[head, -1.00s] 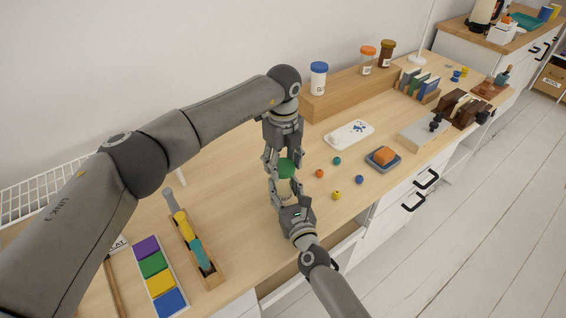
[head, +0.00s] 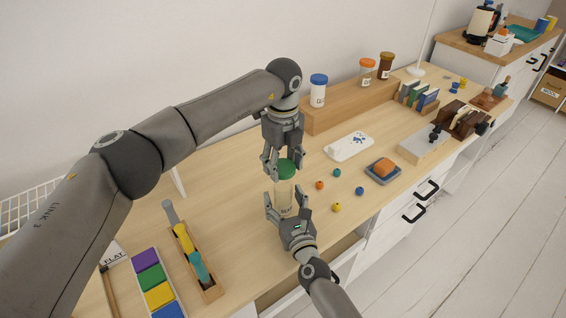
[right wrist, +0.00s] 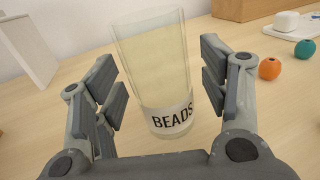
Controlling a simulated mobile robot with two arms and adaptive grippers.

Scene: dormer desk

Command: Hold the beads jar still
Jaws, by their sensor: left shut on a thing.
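The beads jar (head: 284,200) is a clear, pale-filled jar with a BEADS label, near the desk's front middle. It also shows in the right wrist view (right wrist: 155,65), its upper rim visible without a lid. The green lid (head: 287,168) is between the fingers of my left gripper (head: 283,170), which is shut on it. The lid is over the jar's top; any gap is hard to tell in the head view. My right gripper (right wrist: 163,85) is open, with a finger either side of the jar and space between pads and glass.
Loose beads, orange (head: 320,185), teal (head: 337,172), yellow (head: 337,207) and blue (head: 360,190), lie right of the jar. A wooden tool holder (head: 207,285) stands left.

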